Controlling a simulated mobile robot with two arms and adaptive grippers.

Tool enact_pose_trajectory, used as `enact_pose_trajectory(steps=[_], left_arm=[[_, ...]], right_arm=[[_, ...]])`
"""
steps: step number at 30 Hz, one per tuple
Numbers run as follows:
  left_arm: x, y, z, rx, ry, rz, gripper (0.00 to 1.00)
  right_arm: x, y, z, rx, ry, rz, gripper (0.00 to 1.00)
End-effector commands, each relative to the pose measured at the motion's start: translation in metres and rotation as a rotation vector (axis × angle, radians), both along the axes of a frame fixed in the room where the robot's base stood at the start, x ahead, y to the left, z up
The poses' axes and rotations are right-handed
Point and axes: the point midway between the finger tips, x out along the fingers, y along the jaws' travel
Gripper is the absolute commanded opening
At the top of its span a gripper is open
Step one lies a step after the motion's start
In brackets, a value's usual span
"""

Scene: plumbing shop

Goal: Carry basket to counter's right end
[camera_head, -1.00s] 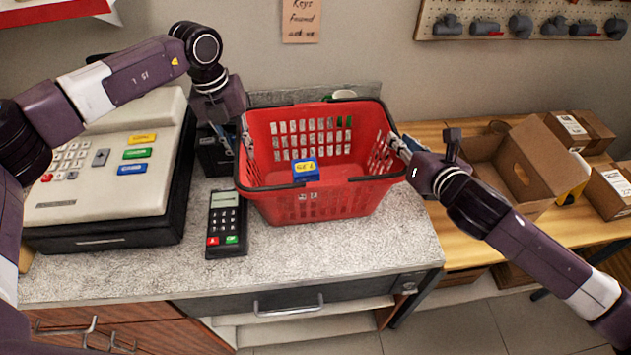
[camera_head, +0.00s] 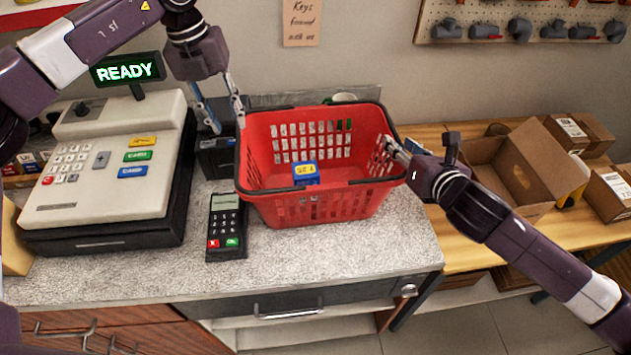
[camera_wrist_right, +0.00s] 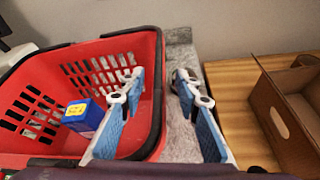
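The red basket (camera_head: 310,208) stands upright on the grey speckled counter (camera_head: 330,255), near its right end and against the wall side. A blue box with a yellow label (camera_head: 306,173) lies in it. My left gripper (camera_head: 219,108) is open and empty, above and left of the basket's left rim, apart from it. My right gripper (camera_head: 391,146) is at the basket's right wall. In the right wrist view, its fingers (camera_wrist_right: 158,78) are spread, one inside the basket and one outside, with the right rim between them and visible gaps.
A card terminal (camera_head: 227,228) lies just left of the basket, with a cash register (camera_head: 110,170) further left. A dark box (camera_head: 215,155) stands behind the terminal. Right of the counter, a wooden table (camera_head: 460,215) holds an open cardboard box (camera_head: 525,170). The counter's front strip is clear.

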Motion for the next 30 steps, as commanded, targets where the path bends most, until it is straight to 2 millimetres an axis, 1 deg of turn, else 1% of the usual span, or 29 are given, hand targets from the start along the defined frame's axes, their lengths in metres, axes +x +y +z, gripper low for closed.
enact_pose_trajectory(steps=[1, 3, 7, 10, 14, 22, 27, 30], left_arm=[[0.000, 0.001, 0.007, 0.000, 0.000, 0.000, 0.28], [0.000, 0.002, 0.013, 0.000, 0.000, 0.000, 0.28], [-0.001, 0.003, 0.018, 0.001, 0.002, 0.000, 0.28], [-0.001, 0.003, 0.018, 0.001, 0.002, 0.000, 0.28], [-0.001, 0.003, 0.018, 0.001, 0.002, 0.000, 0.28], [-0.001, 0.003, 0.018, 0.001, 0.002, 0.000, 0.28], [-0.001, 0.003, 0.018, 0.001, 0.001, 0.000, 0.28], [-0.001, 0.003, 0.018, 0.001, 0.001, 0.000, 0.28]], right_arm=[[0.000, 0.000, 0.000, 0.000, 0.000, 0.000, 0.30], [0.000, 0.000, 0.000, 0.000, 0.000, 0.000, 0.30], [-0.003, -0.001, 0.001, -0.001, 0.000, 0.000, 0.30], [-0.011, -0.004, 0.004, -0.001, 0.001, 0.000, 0.30], [-0.031, -0.008, 0.012, -0.003, 0.001, 0.002, 0.30], [-0.080, -0.022, 0.031, -0.005, 0.003, 0.002, 0.30], [-0.099, -0.027, 0.040, -0.002, 0.001, 0.000, 0.30], [-0.105, -0.029, 0.042, -0.002, 0.002, 0.000, 0.30]])
